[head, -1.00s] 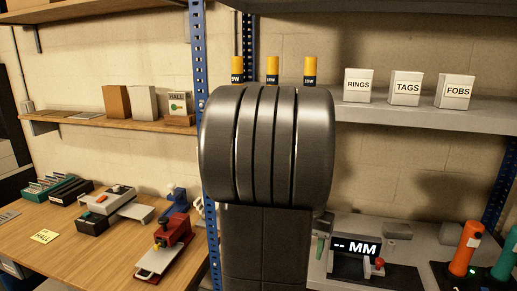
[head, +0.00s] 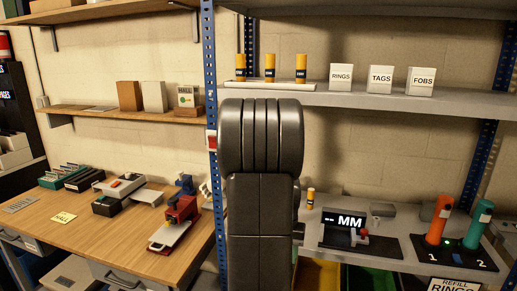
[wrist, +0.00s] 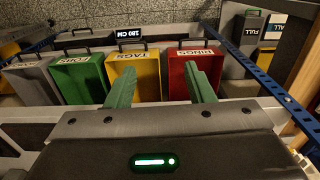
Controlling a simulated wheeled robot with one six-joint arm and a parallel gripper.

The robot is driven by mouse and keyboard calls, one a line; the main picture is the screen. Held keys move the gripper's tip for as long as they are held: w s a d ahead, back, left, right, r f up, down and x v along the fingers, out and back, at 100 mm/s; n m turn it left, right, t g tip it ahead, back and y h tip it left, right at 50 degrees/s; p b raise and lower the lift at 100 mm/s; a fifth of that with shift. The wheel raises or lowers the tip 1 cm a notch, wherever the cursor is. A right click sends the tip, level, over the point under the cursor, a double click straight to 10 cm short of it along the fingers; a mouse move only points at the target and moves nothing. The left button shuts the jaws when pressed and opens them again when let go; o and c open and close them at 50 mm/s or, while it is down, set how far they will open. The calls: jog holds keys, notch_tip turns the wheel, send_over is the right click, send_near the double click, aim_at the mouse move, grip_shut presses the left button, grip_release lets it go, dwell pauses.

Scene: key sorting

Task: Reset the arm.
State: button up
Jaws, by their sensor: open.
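My gripper (wrist: 160,86) shows in the wrist view with its two green fingers apart and nothing between them. Whether the fingertips touch the bins is unclear. In the head view my dark arm stands upright in the middle, and my gripper is hidden there.
A wooden bench (head: 105,235) with a red clamp-like tool (head: 180,215) is at left. A grey bench at right holds an MM display (head: 348,224), and orange (head: 438,222) and green (head: 479,226) cylinders. Blue posts (head: 209,90) flank my arm. A green bin (wrist: 83,78) stands left of the yellow one.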

jog(key=shift+n, duration=0.4)
jog(key=shift+w+a+f, duration=0.25)
jog(key=shift+a+f, duration=0.1)
jog(key=shift+f, duration=0.25)
jog(key=shift+w+a+f, duration=0.3)
jog(key=shift+a+f, duration=0.1)
jog(key=shift+f, duration=0.15)
jog(key=shift+w+a+f, duration=0.25)
jog(key=shift+a+f, duration=0.1)
jog(key=shift+f, duration=0.25)
